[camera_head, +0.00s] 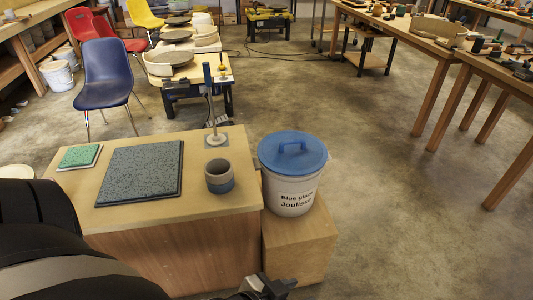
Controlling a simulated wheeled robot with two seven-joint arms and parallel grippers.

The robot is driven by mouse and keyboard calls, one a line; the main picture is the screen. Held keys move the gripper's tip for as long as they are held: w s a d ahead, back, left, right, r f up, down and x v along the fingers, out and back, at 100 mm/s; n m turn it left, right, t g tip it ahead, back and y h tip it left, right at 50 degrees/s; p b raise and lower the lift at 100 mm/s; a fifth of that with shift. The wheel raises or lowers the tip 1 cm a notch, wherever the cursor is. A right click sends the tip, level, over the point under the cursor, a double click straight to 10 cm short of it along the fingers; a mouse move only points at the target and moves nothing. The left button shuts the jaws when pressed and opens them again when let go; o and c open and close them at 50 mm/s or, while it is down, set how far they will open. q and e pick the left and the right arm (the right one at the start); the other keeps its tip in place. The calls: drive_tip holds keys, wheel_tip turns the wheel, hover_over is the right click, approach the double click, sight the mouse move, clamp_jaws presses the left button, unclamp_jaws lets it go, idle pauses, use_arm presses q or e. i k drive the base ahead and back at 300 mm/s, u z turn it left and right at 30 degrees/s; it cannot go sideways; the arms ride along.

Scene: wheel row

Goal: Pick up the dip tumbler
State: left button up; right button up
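The dip tumbler, a small cup (219,176) with a grey-brown upper part and a blue-grey lower part, stands upright on the wooden table (230,205), near its right edge. Its dark opening faces up. My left arm comes in from the lower left. My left gripper (268,286) shows only in part at the bottom edge, below and in front of the table, well apart from the tumbler. Its fingertips are too cut off to tell whether it is open or shut. My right gripper is not in view.
A dark speckled slab (140,172) and a green tile (80,156) lie left of the tumbler. A blue-lidded white bucket (292,190) on a wooden block (300,245) stands close on the right.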

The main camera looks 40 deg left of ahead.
sight(219, 173)
drive_tip(key=u, duration=0.35)
drive_tip(key=i, duration=0.9)
drive_tip(key=u, duration=0.9)
